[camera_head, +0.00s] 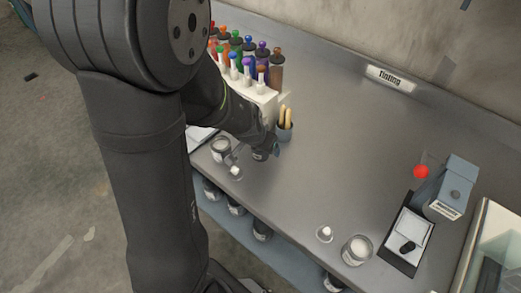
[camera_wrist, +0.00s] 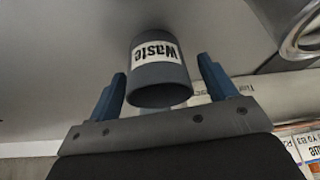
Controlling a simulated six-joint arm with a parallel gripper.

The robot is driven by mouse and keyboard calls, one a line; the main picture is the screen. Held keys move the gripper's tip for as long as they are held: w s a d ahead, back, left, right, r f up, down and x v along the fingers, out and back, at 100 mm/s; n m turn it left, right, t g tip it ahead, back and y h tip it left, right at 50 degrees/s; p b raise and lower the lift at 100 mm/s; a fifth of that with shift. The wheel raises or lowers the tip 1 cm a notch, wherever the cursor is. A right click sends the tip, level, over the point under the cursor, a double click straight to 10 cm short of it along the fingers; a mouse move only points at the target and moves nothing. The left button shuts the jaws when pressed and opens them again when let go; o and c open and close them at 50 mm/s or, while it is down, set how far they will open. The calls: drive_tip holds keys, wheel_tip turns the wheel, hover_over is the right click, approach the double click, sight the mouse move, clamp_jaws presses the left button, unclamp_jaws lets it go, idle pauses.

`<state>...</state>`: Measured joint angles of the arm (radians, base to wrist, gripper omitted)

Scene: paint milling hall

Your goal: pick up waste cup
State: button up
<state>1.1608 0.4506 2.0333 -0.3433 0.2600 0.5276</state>
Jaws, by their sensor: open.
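The waste cup (camera_wrist: 160,72) is a dark grey cup with a white "Waste" label, and its rim faces the lower part of the wrist view. My gripper (camera_wrist: 161,67) is open, with one blue finger on each side of the cup. A gap shows at both sides, wider on the right, so the fingers do not appear to grip it. In the head view my gripper (camera_head: 271,150) is low over the bench beside a holder with wooden sticks (camera_head: 285,131). My arm largely hides the cup there.
A rack of coloured bottles (camera_head: 255,90) stands behind my arm. A glass jar (camera_head: 221,150) is left of my gripper. The bench (camera_head: 340,140) middle is clear.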

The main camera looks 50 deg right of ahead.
drive_tip(key=c, duration=1)
drive_tip(key=shift+r, duration=0.1)
drive_tip(key=shift+c, duration=0.2)
